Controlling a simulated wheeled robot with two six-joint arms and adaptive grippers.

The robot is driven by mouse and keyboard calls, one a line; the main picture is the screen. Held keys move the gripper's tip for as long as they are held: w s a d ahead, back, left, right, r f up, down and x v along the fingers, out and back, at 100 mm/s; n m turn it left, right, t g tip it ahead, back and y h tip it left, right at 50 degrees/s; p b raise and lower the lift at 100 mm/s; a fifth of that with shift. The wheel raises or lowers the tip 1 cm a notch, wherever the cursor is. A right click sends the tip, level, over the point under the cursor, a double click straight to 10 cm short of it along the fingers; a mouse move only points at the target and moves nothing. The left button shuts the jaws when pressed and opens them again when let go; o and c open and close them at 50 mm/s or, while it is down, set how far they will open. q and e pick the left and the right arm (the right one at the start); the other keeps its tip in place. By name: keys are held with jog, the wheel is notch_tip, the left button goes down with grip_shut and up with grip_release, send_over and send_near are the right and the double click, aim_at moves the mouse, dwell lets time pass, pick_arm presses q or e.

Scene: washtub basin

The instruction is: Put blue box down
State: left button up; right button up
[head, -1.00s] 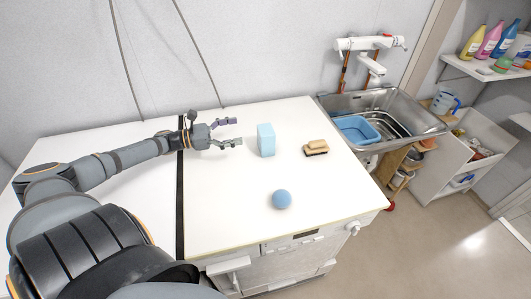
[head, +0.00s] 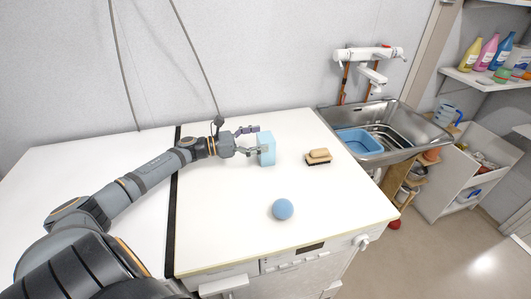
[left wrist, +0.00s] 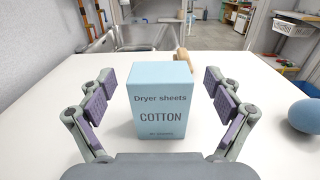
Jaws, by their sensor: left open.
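The blue box (head: 267,149) stands upright on the white tabletop (head: 130,215), near its back edge. In the left wrist view the box (left wrist: 160,103) reads "Dryer sheets COTTON" and stands between the two finger pads. My left gripper (head: 254,141) is open around the box; in the left wrist view a gap shows between each finger (left wrist: 160,100) and the box's sides. My right gripper is not in view.
A blue ball (head: 283,209) lies near the front of the table. A wooden brush (head: 318,157) lies right of the box. A metal sink (head: 400,140) with a blue basin (head: 358,142) is at the right. The table's left part is clear.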

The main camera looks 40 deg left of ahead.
pick_arm(q)
jog(key=shift+x, duration=1.15)
jog(key=shift+s, duration=0.1)
jog(key=c, duration=1.3)
jog(key=shift+r, duration=0.1)
